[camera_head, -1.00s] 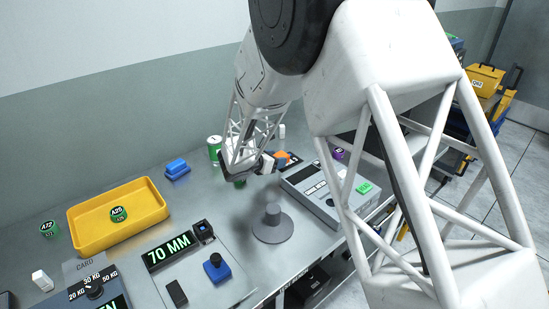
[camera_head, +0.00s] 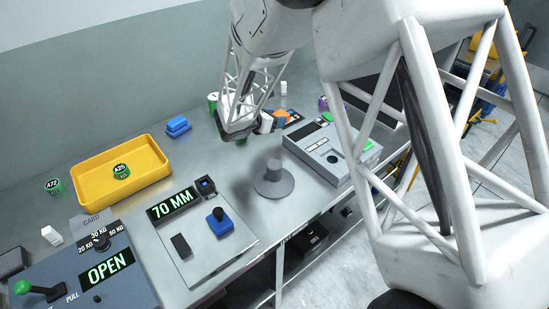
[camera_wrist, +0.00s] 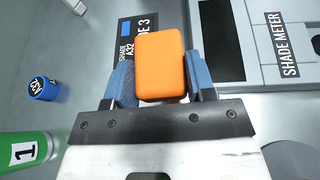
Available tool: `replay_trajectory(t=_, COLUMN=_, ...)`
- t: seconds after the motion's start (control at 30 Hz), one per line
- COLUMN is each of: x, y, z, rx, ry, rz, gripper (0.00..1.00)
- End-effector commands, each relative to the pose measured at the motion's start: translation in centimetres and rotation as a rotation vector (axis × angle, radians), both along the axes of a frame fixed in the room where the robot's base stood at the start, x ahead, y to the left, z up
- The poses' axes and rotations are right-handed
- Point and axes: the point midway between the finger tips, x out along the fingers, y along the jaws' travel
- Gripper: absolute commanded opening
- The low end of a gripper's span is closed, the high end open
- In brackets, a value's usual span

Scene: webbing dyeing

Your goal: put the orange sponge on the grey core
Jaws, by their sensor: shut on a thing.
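The orange sponge (camera_wrist: 161,66) is held between the two blue fingers of my gripper (camera_wrist: 160,84) in the wrist view. In the head view the sponge (camera_head: 281,117) shows as a small orange patch beside my gripper (camera_head: 268,123), partly hidden by it. The grey core (camera_head: 273,178) is a short upright post on a round grey base, standing on the bench in front of and below my gripper. Its top is bare. Part of a round grey disc (camera_wrist: 292,160) shows at the lower right of the wrist view.
The shade meter box (camera_head: 318,152) stands right of the core. A yellow tray (camera_head: 90,199) holding a green can, a blue block (camera_head: 178,126) and the 70 MM panel (camera_head: 173,205) lie left. A green can (camera_wrist: 28,151) is close to my gripper. Bare bench surrounds the core.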

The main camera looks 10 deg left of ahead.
Motion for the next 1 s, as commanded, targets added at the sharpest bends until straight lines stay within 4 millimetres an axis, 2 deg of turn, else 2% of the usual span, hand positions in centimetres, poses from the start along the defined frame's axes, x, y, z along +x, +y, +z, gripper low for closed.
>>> replay_trajectory(t=0.47, x=-10.7, y=0.1, z=3.8, rx=0.005, ry=-0.005, rz=-0.017, gripper=0.28)
replay_trajectory(t=1.0, x=-23.2, y=-2.3, z=6.5, rx=0.007, ry=-0.005, rz=-0.04, gripper=0.28)
